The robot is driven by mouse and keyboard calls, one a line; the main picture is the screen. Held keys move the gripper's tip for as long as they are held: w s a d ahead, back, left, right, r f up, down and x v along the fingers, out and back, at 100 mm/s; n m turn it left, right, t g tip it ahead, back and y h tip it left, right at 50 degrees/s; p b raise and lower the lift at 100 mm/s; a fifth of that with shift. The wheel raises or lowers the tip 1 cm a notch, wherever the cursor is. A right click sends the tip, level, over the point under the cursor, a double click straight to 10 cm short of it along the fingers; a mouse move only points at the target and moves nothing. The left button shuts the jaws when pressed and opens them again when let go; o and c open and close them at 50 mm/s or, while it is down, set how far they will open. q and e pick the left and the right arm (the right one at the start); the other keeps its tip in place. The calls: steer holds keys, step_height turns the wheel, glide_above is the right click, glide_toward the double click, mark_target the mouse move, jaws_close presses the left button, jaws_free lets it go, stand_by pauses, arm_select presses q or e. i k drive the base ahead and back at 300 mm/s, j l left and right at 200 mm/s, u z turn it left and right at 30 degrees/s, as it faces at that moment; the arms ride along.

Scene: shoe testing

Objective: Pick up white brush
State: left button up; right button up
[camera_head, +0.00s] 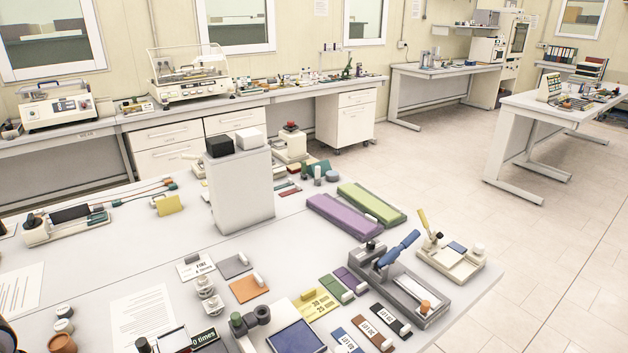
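A small white block (249,138), which looks like the white brush, sits on top of a tall light-grey box (243,193) standing on the table. A similar black block (220,146) sits beside it on the left. Bristles cannot be made out on either one. Neither of my grippers can be made out in the view. A dark, partly orange shape at the lower left edge is cut off and too little shows to tell what it is.
The white table (90,260) holds many items: purple (344,215) and green (372,203) pads, a grey lever device (400,286), colour swatches and paper sheets (143,316). Benches stand along the back wall. The floor (560,240) at right is open.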

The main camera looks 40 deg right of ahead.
mark_target(317, 182)
steer(key=z, duration=1.3)
